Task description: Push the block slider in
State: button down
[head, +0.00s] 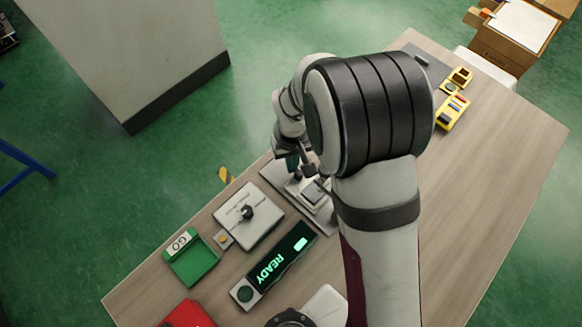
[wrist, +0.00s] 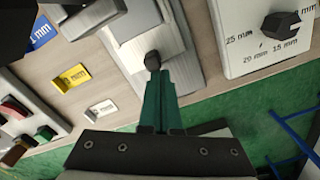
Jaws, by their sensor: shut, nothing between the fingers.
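The block slider (head: 312,194) is a grey metal fixture on the table, partly hidden by my arm in the head view. In the wrist view its pale metal plate (wrist: 188,82) lies under my gripper, with a small dark knob (wrist: 153,61) on it. My gripper (wrist: 156,76) has teal fingers that are closed together with nothing between them. The fingertips are right by the knob; I cannot tell whether they touch it. In the head view my gripper (head: 299,170) shows small and dark beside the fixture, mostly hidden by the wrist.
A white dial box (head: 249,215) with millimetre marks stands beside the slider. A black READY display (head: 272,265) and a green GO box (head: 190,258) are nearby.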

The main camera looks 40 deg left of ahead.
jog(key=shift+d, duration=0.6)
jog(key=shift+a, duration=0.45)
jog(key=shift+r, duration=0.35)
notch_tip(320, 180, up, 7)
jog(key=shift+r, duration=0.15)
